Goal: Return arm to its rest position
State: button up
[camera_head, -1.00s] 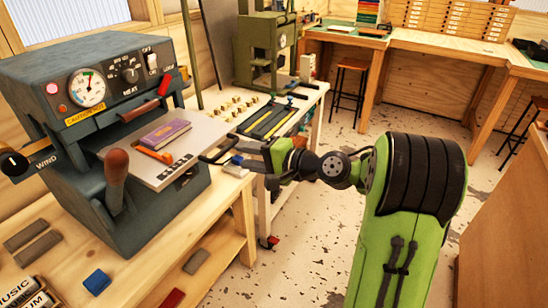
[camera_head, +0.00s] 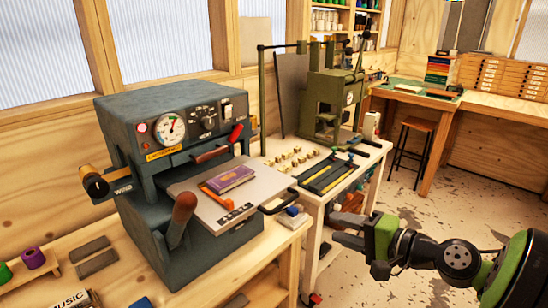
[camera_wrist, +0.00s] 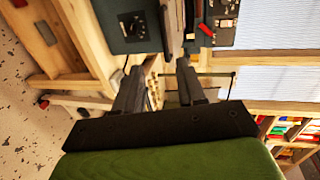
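My arm is green and black and enters the head view from the lower right. My gripper (camera_head: 338,229) points left, over the floor just right of the benches. In the wrist view my gripper (camera_wrist: 160,76) has its two dark fingers apart with nothing held between them. The grey press (camera_head: 165,130) stands on the wooden bench to the left, apart from my gripper. On its pulled-out plate (camera_head: 247,190) lie a purple book (camera_head: 230,178) and an orange-red piece (camera_head: 213,194).
Foil rolls, one purple (camera_head: 33,257) and one green (camera_head: 4,273), stand at the lower left. A side bench (camera_head: 372,160) holds tools and a green press (camera_head: 333,100). A stool (camera_head: 412,150) stands behind. Open floor (camera_head: 440,205) lies at the right.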

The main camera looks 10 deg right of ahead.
jog(key=s+a+n+g+h+p, duration=0.4)
jog(key=s+a+n+g, duration=0.25)
jog(key=a, duration=0.45)
jog(key=s+d+r+n+h+p, duration=0.1)
jog(key=s+n+h, duration=0.1)
jog(key=s, duration=0.5)
jog(key=s+d+r+n+h+p, duration=0.2)
jog(key=s+h, duration=0.1)
jog(key=s, duration=0.4)
jog(key=shift+s+r, duration=0.2)
jog(key=shift+r, duration=0.1)
jog(key=shift+d, duration=0.1)
